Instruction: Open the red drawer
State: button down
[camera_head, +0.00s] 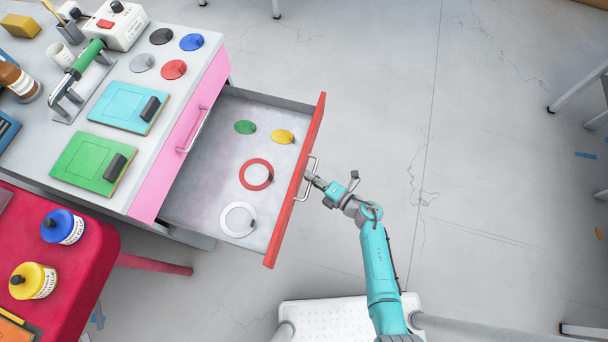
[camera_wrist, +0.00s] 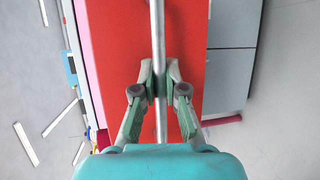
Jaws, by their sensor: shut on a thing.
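The red drawer (camera_head: 296,183) stands pulled far out of the grey cabinet, below a pink drawer front. Its red front fills the middle of the wrist view (camera_wrist: 110,60). Its metal bar handle (camera_head: 307,180) runs upright through the wrist view (camera_wrist: 157,25). My gripper (camera_head: 310,178) is at the handle, and in the wrist view its fingers (camera_wrist: 159,82) are shut around the bar. Inside the drawer lie a green disc (camera_head: 245,127), a yellow disc (camera_head: 283,136), a red ring (camera_head: 256,174) and a white ring (camera_head: 238,219).
The closed pink drawer (camera_head: 180,150) has its own handle. The cabinet top holds a blue board (camera_head: 120,106), a green board (camera_head: 85,165) and several coloured discs. A red table (camera_head: 95,235) with blue and yellow jars stands at the lower left.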

jog(key=shift+s+d, duration=0.2)
jog(key=shift+d, duration=0.3)
jog(key=shift+s+d, duration=0.15)
jog(key=shift+d, duration=0.3)
jog(key=c, duration=1.2)
grip_release()
jog(key=v, duration=1.2)
jog(key=shift+r, duration=0.1)
